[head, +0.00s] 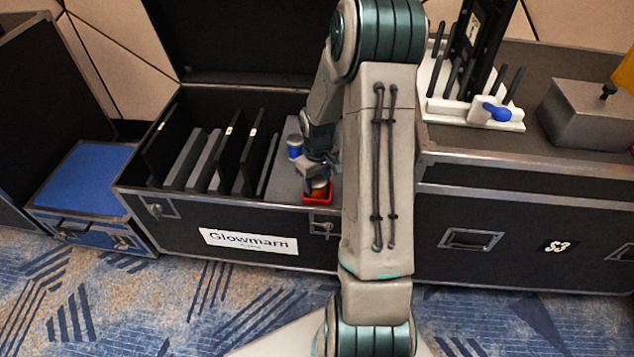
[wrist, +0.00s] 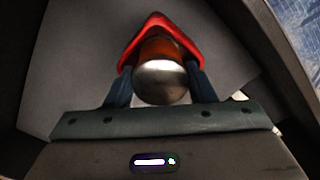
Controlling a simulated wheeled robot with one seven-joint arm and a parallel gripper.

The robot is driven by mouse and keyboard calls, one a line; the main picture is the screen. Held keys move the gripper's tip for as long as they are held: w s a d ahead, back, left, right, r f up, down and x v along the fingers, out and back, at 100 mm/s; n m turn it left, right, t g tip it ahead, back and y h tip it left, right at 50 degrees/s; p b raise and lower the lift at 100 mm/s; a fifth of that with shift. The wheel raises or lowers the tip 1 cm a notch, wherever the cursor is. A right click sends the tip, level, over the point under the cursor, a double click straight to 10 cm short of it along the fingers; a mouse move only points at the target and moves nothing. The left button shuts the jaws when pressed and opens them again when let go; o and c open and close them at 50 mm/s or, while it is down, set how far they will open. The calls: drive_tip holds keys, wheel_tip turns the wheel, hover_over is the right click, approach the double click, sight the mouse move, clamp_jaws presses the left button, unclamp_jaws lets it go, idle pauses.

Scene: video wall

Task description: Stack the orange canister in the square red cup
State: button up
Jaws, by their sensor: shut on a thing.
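The square red cup (head: 317,197) stands on a grey surface inside the open black case, near its front wall. It also shows in the wrist view (wrist: 155,27), behind the canister. The orange canister (wrist: 158,48), with a rounded silver end (wrist: 160,83) toward the camera, is between the fingers of my gripper (wrist: 160,82). Its far end lies within the outline of the red cup; how deep it sits is hidden. In the head view my gripper (head: 318,178) is just above the cup, and the canister (head: 319,184) is mostly hidden by it.
A blue and white can (head: 294,147) stands behind and left of the cup. Upright dark dividers (head: 215,155) fill the case's left part. The case's front rim (head: 230,203) is close to the cup. A blue-topped case (head: 85,180) stands at left. A grey box (head: 590,112) sits at right.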

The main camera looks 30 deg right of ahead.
drive_tip(key=shift+f, duration=0.25)
drive_tip(key=o, duration=1.1)
drive_tip(key=shift+r, duration=0.15)
drive_tip(key=shift+o, duration=0.2)
wheel_tip(320, 180, up, 12)
drive_tip(key=p, duration=0.4)
drive_tip(key=shift+r, duration=0.15)
drive_tip(key=s+a+r+m, duration=0.1)
drive_tip(key=s+a+r, duration=0.5)
drive_tip(key=s, duration=0.3)
drive_tip(key=s+a+r+m+t, duration=0.1)
drive_tip(key=s+a+r, duration=0.5)
drive_tip(key=s+a, duration=0.2)
drive_tip(key=shift+s, duration=0.9)
drive_tip(key=shift+a+r, duration=0.1)
